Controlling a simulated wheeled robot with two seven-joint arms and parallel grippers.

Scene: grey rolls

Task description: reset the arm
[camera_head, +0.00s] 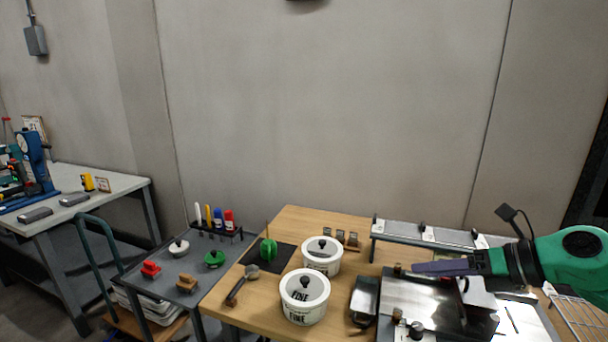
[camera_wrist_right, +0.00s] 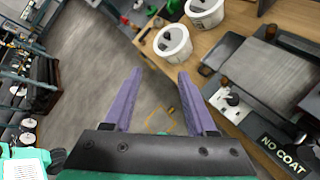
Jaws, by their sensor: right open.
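My right arm comes in from the right in the head view. Its gripper (camera_head: 416,267) has purple fingers and points left above the metal machine (camera_head: 400,300) on the wooden table. The right wrist view shows the same gripper (camera_wrist_right: 160,74) with its two fingers spread apart. Nothing is between them; the floor shows behind. My left gripper is in neither view.
Two white lidded tubs, the front one (camera_head: 303,300) marked FINE and the other (camera_head: 322,256) behind it, stand on the wooden table (camera_head: 240,318). A raised metal rail (camera_head: 400,233) runs behind the machine. A grey side table (camera_head: 150,285) holds handled stamps.

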